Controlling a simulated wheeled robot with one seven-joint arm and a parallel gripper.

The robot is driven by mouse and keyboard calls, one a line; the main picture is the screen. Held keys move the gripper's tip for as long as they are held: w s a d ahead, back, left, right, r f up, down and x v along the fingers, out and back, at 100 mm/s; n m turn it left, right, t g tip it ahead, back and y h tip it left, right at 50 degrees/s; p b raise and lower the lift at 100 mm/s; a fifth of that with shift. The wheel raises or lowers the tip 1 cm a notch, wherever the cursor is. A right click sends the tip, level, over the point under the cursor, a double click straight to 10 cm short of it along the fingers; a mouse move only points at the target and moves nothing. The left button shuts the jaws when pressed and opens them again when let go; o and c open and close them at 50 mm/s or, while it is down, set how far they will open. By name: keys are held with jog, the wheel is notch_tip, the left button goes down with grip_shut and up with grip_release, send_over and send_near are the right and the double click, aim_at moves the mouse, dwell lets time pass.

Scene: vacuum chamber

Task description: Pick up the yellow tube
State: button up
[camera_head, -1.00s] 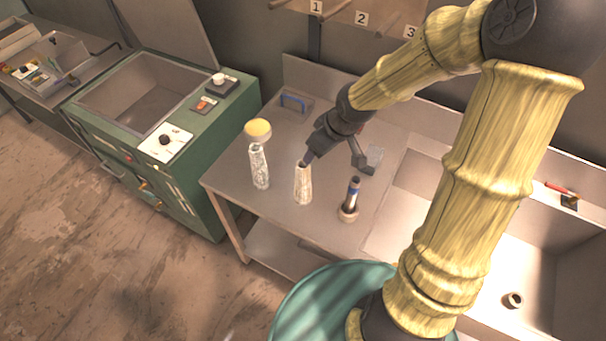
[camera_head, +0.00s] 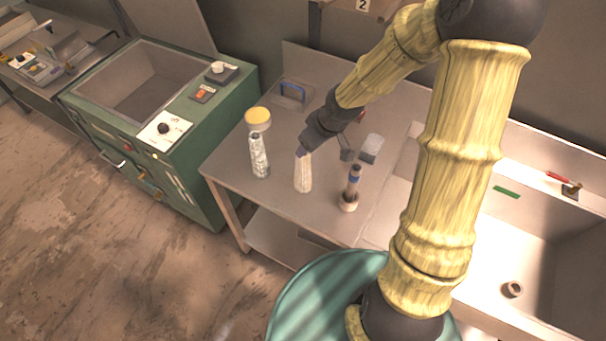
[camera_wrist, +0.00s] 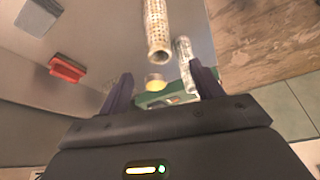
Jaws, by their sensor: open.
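The pale yellow, patterned tube (camera_head: 303,176) stands upright on the metal table. In the wrist view the tube (camera_wrist: 157,32) shows with its open round end towards me, ahead of the jaws. My gripper (camera_head: 304,148) is just above and behind the tube's top in the head view, where it partly overlaps it. In the wrist view my gripper (camera_wrist: 160,88) has its two fingers apart with nothing held between them. I cannot tell the exact gap between fingers and tube.
A silvery tube (camera_head: 259,158) stands left of it, with a yellow round thing (camera_head: 258,116) behind. A sink (camera_head: 480,265) is at right.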

send_over(303, 170)
jog(key=w+d, duration=0.1)
notch_tip(303, 170, down, 6)
jog(key=shift+w+r, duration=0.1)
jog(key=p+x, duration=0.2)
jog(key=x, duration=0.3)
dwell(0.5)
jog(key=shift+c, duration=0.2)
jog(key=c, duration=1.3)
jog(key=shift+o, duration=0.2)
jog(key=shift+w, duration=0.1)
